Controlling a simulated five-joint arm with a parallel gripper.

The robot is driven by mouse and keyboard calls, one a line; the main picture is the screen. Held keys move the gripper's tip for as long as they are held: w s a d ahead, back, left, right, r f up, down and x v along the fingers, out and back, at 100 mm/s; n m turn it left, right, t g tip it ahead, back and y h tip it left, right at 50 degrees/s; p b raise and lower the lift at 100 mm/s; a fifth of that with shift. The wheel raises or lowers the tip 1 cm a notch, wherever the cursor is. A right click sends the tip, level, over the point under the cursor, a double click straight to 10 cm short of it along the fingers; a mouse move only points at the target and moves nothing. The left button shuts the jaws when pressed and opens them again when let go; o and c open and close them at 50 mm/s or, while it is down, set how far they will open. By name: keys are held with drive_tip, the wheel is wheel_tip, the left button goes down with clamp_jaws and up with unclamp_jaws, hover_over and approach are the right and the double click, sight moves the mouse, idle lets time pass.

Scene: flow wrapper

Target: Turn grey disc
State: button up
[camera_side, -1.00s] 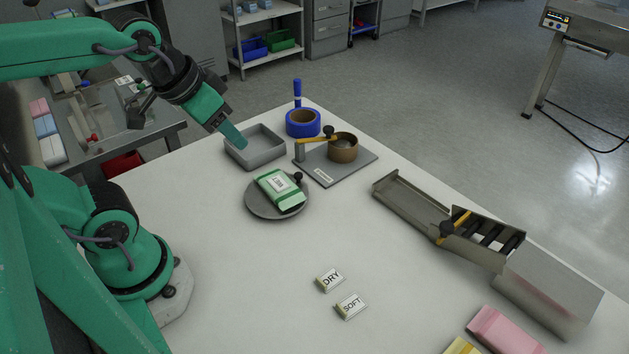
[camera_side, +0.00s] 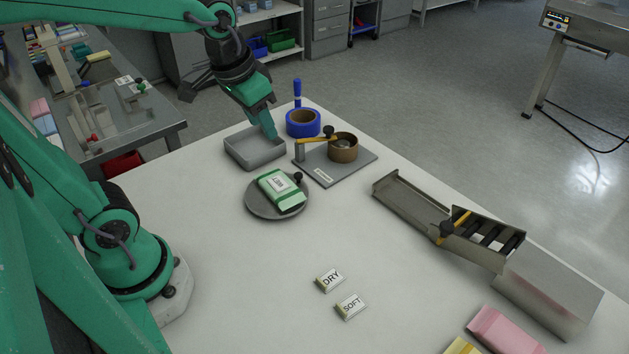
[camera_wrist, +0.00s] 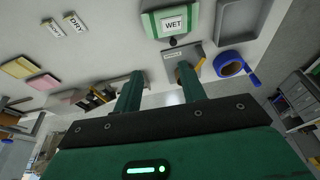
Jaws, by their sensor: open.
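The grey disc (camera_side: 259,207) lies flat on the white table, with a small black knob (camera_side: 298,176) at its right edge. A green and white packet (camera_side: 279,187) rests on the disc. In the wrist view the packet (camera_wrist: 171,22) carries a label reading WET, and the knob (camera_wrist: 173,42) shows just below it. My gripper (camera_side: 271,133) is above the right side of the grey tray, behind the disc and apart from it. In the wrist view my gripper's two fingers (camera_wrist: 162,88) stand apart with nothing held between them.
The grey tray (camera_side: 238,156) stands behind the disc. A blue tape roll (camera_side: 303,122) and a grey plate (camera_side: 325,172) with a yellow lever and brown ring lie at right. A metal chute (camera_side: 412,203) lies further right. DRY (camera_side: 331,280) and SOFT (camera_side: 350,306) tags lie in front.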

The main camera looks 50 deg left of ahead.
drive_tip(key=w+a+f+g, duration=0.2)
drive_tip(key=w+f, duration=0.3)
drive_tip(key=w, duration=0.1)
drive_tip(key=g, duration=0.1)
approach(298, 174)
drive_tip(key=shift+w+a, duration=0.1)
drive_tip(key=shift+w, duration=0.1)
drive_tip(key=shift+f, duration=0.1)
drive_tip(key=shift+f, duration=3.85)
drive_tip(key=shift+c, duration=0.4)
clamp_jaws()
